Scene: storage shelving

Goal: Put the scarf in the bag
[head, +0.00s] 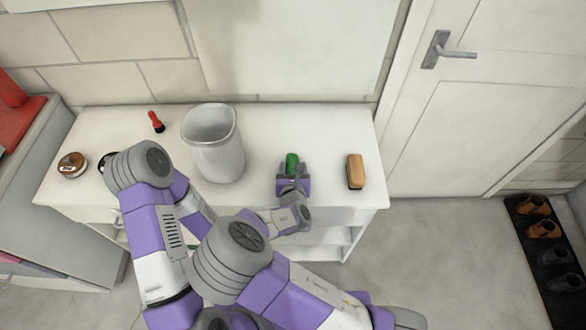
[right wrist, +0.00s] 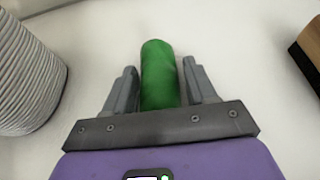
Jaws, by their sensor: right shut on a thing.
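The scarf is a green roll (head: 292,159) on the white bench top, near its front edge. My right gripper (head: 291,170) is shut on it, with a finger on each side, as the right wrist view shows around the green roll (right wrist: 160,78). The bag appears to be the pale grey, open-topped, bucket-like container (head: 218,160) standing upright to the left of the scarf; its ribbed side shows at the left of the right wrist view (right wrist: 28,80). The gripper and bag are apart. My left arm crosses the bench's left part; its gripper does not show.
A wooden brush (head: 355,171) lies right of the scarf. A small red brush (head: 156,122) and a round tin (head: 72,165) lie left of the bag. The bench top (head: 300,120) is clear behind the scarf. A wall stands behind, and a door (head: 470,130) at right.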

